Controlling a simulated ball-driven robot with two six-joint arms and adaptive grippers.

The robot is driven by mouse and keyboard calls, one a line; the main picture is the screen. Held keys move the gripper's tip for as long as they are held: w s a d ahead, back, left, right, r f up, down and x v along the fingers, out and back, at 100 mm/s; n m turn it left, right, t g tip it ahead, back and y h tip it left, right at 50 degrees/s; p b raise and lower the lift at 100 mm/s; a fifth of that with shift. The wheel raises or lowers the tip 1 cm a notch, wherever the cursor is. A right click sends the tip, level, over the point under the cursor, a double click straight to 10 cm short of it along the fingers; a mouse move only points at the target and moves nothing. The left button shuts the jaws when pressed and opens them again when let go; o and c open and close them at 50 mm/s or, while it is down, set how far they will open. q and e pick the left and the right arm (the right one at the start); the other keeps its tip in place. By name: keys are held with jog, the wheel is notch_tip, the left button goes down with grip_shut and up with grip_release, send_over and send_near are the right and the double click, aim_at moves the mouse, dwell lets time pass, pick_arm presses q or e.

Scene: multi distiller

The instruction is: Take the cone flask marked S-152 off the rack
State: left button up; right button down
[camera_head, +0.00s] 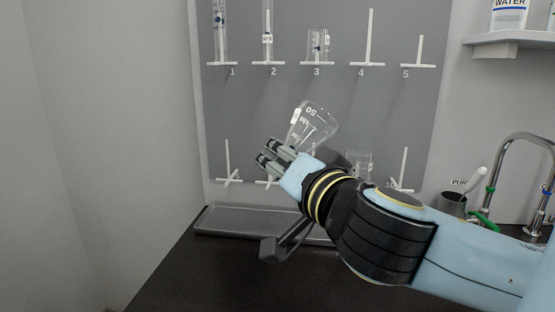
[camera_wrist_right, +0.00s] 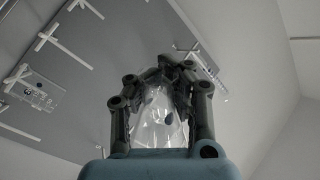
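The clear cone flask (camera_head: 316,120) shows in the head view in front of the grey rack board, tilted, with its wide end up and to the right and its lower end hidden behind my gripper. It has white volume marks and a small white label too small to read. My right gripper (camera_head: 269,156) is at its lower left, fingers pointing up-left. In the right wrist view, the fingers of the right gripper (camera_wrist_right: 168,72) curve in around clear glass (camera_wrist_right: 158,120) and appear shut on it. My left gripper is in neither view.
The grey rack (camera_head: 345,100) has numbered pegs, with tall tubes (camera_head: 267,30) and a beaker (camera_head: 318,44) on the upper row. Another beaker (camera_head: 359,163) hangs low, right of the flask. A grey tray (camera_head: 225,222) lies below; a cup (camera_head: 452,204) and tap (camera_head: 520,140) stand right.

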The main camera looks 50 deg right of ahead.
jog(key=m, duration=1)
jog(key=shift+n, duration=0.3)
jog(key=n+p, duration=0.1)
jog(key=n, duration=0.4)
jog(key=shift+r+p, duration=0.1)
jog(key=shift+p, duration=0.25)
jog(key=n, duration=0.3)
jog(key=shift+n+p, duration=0.3)
jog(key=shift+p, duration=0.05)
jog(key=n+p, duration=0.1)
jog(key=n, duration=0.3)
jog(key=n+p, duration=0.1)
jog(key=n, duration=0.2)
jog(key=shift+n, duration=0.3)
jog(key=shift+n+p, duration=0.3)
jog(key=shift+n, duration=0.4)
